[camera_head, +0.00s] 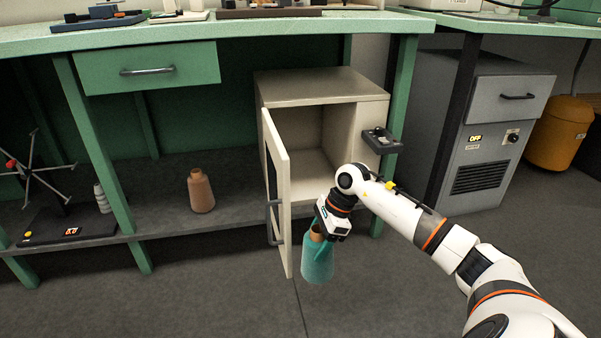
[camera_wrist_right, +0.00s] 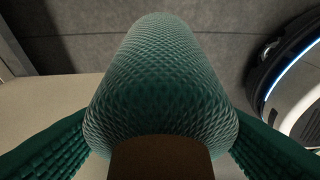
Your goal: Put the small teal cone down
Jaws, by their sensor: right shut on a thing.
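The small teal cone (camera_head: 318,262) hangs in my right gripper (camera_head: 325,232), held near its brown top in front of the open cabinet. In the right wrist view the textured teal cone (camera_wrist_right: 165,85) fills the middle, with a green ribbed finger (camera_wrist_right: 45,150) on each side near its brown end. The cone is above the dark floor, beside the cabinet's open door (camera_head: 282,200); I cannot tell whether it touches the door. My left gripper is not in view.
The pale cabinet (camera_head: 325,90) stands open and its visible inside looks empty. A brown cone (camera_head: 201,191) stands on the low shelf (camera_head: 165,205) at left. A stand with spread arms (camera_head: 40,170) is farther left. A grey unit (camera_head: 490,130) stands at right.

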